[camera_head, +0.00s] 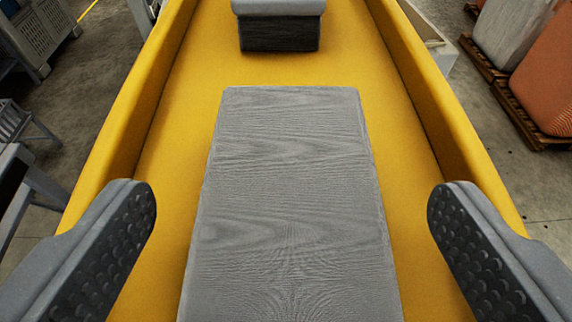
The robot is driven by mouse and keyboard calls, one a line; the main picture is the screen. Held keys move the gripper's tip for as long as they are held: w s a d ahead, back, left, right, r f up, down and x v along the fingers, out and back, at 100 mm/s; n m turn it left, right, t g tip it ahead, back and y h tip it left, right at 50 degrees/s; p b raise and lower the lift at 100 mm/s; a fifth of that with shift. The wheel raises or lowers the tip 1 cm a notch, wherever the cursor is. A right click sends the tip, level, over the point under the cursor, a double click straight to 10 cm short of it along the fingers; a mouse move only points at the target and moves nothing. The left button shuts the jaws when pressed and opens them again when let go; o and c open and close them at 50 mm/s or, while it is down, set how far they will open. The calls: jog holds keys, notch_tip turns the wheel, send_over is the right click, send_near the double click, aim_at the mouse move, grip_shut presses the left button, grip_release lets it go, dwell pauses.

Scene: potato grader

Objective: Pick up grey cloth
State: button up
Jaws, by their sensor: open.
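A long grey slab-like piece (290,140) with wavy, grain-like lines lies flat on the yellow bed, running from the bottom edge to the upper middle. It may be the grey cloth; its surface looks flat and its edges straight, so I cannot tell the material. My gripper (292,190) is open, with one dark, dimpled finger on each side of the grey piece. Yellow shows between each finger and the piece, so neither appears to touch it. The near end of the piece is cut off by the frame.
The yellow bed (195,95) has raised walls left (150,90) and right (425,85). A block (279,30) with a light grey top and dark sides stands on it beyond the grey piece. Grey crates lie outside left; large sacks on wooden pallets (530,125) stand outside right.

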aim_at(290, 201)
jog(key=shift+p+x, duration=0.3)
jog(key=shift+x, duration=1.3)
jog(key=c, duration=1.1)
jog(key=shift+r, duration=0.2)
